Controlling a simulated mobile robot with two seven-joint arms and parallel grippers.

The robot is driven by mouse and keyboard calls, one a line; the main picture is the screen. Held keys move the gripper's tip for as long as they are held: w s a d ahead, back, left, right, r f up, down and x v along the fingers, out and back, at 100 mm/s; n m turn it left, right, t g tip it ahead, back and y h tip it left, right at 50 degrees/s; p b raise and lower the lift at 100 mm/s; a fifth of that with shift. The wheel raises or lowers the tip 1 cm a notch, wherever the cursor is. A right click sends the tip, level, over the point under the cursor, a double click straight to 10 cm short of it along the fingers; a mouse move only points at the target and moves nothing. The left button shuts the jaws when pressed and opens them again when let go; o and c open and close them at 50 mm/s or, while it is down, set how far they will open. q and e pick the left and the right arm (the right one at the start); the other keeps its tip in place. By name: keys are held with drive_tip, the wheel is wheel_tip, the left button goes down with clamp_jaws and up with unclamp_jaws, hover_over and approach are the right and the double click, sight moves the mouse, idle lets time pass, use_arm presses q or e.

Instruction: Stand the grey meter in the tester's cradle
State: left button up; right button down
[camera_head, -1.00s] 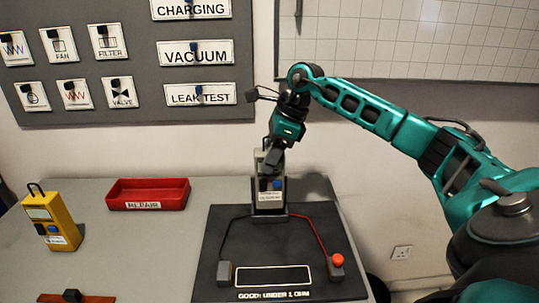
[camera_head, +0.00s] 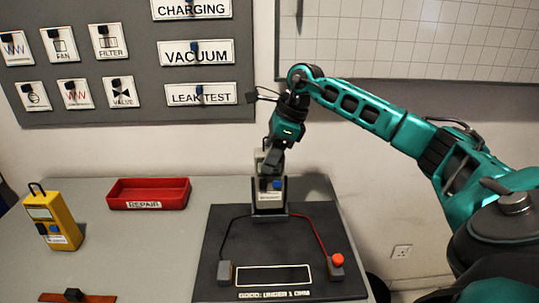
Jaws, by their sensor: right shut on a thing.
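The grey meter (camera_head: 271,193) is upright at the back of the black tester board (camera_head: 225,280). Its lower end is in the dark cradle (camera_head: 269,214), whose sides show around its base. A blue button and a pale label show on its front. My right gripper (camera_head: 272,165) is shut on the top of the grey meter from above, and the fingers partly hide its upper end. I cannot tell whether the meter rests fully on the cradle's floor. My left gripper is not in view.
A yellow meter (camera_head: 50,217) stands on the table at the left. A red repair tray (camera_head: 148,205) lies behind it. A brown strip (camera_head: 75,297) lies at the front left.

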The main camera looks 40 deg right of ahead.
drive_tip(key=shift+f+b, duration=1.05)
drive_tip(key=shift+f, duration=0.7)
unclamp_jaws()
idle(0.7)
drive_tip(key=s+a+r+p, duration=0.2)
drive_tip(key=s+a+r, duration=0.1)
drive_tip(key=s+r, duration=0.1)
drive_tip(key=shift+a+r, duration=0.15)
drive_tip(key=shift+r, duration=0.3)
idle(0.5)
